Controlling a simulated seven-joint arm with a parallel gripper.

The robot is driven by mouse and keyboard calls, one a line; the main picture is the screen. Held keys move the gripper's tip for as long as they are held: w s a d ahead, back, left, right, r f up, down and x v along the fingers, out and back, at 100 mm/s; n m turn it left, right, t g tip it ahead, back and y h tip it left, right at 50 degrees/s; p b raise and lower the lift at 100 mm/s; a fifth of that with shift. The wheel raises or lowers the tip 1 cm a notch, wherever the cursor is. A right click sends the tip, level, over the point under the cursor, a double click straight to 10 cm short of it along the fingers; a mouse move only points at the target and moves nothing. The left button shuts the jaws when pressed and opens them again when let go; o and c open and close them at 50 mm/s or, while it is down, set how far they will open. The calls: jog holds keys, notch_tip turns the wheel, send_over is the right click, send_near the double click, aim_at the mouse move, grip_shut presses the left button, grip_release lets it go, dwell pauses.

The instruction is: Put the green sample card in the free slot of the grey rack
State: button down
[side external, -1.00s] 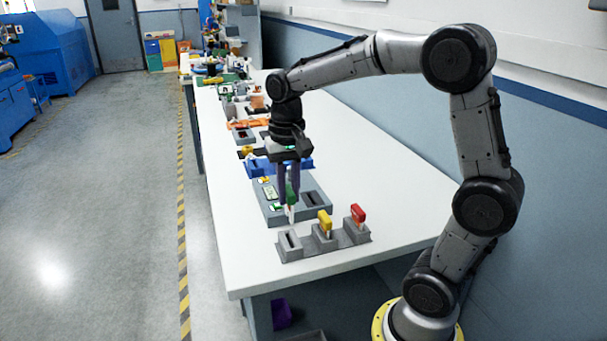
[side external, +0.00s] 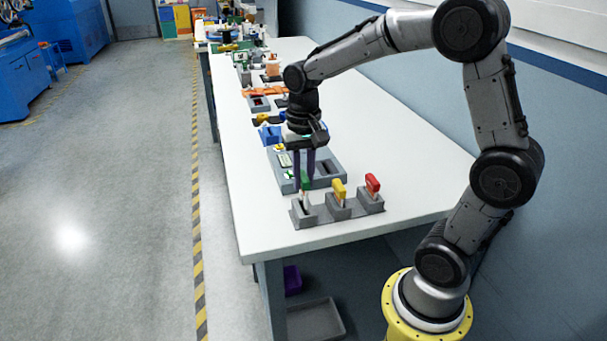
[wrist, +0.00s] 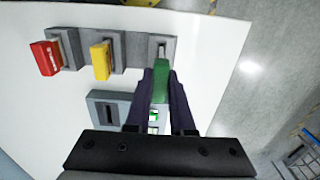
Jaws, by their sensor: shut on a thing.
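The green sample card (side external: 304,180) has a green top and a pale lower part. It is upright between the two fingers of my gripper (side external: 304,174), which are shut on its green top. The wrist view also shows the card (wrist: 161,82) between the dark fingers. The grey rack (side external: 336,213) has a row of three holders. The card is at the left holder in the side view, its lower end over or at that slot (wrist: 161,46). I cannot tell how far it is in. The middle holder has a yellow card (side external: 340,188), the right one a red card (side external: 373,184).
A grey fixture (side external: 333,181) with a dark opening lies just behind the rack, near my fingers. A blue part (side external: 270,135) and several other fixtures stand farther along the white bench (side external: 400,150). The bench's front edge is close to the rack.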

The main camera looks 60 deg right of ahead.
aim_at(304, 192)
jog(key=shift+f, duration=2.1)
dwell(1.9)
jog(key=shift+c, duration=1.9)
grip_release()
jog(key=shift+r, duration=0.1)
jog(key=shift+r, duration=3.9)
